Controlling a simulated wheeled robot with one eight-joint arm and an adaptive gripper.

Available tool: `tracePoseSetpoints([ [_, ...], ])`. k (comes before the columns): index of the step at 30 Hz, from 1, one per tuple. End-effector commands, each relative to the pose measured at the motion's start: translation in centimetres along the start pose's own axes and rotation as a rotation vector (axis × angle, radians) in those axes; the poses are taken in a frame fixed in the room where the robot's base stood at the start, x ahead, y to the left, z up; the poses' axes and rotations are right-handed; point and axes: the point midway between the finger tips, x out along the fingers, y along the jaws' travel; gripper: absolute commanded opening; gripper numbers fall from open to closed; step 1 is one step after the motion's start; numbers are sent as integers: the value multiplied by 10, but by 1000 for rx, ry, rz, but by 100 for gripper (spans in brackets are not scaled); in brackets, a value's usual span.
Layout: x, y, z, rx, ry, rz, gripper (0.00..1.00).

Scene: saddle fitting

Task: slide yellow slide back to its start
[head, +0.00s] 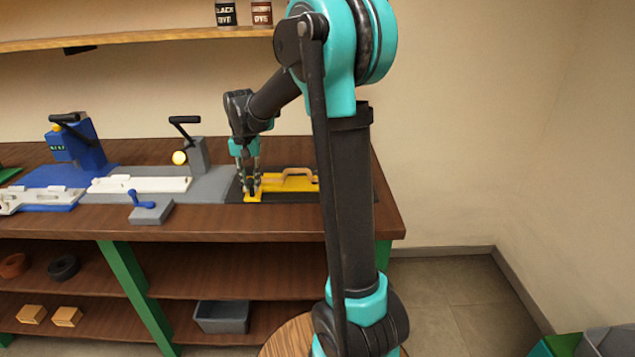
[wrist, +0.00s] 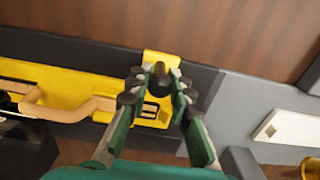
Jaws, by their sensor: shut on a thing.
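The yellow slide (wrist: 60,92) lies on a dark track (wrist: 60,54) on the workbench. In the head view the slide (head: 283,183) is at the right end of the bench, partly hidden behind my arm. A tan curved handle (wrist: 62,108) is fixed on it. My gripper (wrist: 158,88) points down over the slide's end by the grey plate and is shut on a dark round-topped knob (wrist: 159,75) standing there. In the head view my gripper (head: 250,188) is at the slide's left end.
Left of the slide is a grey fixture (head: 197,155) with a black lever and a white rail (head: 140,184). A small grey block with a blue lever (head: 150,211) sits in front. A blue press (head: 78,145) stands further left. A shelf (head: 140,37) hangs above.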

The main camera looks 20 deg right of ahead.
Motion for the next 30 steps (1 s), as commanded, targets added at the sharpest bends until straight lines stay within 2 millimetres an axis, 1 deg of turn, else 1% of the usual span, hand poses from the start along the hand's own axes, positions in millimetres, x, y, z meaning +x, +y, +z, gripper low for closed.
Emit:
tracePoseSetpoints([
  [7, 0, -14, 0, -1, 1, -1, 4],
  [14, 0, -19, 0, -1, 0, -1, 4],
  [21, 0, -32, 0, -1, 0, -1, 4],
  [30, 0, -41, 0, -2, 0, -1, 4],
])
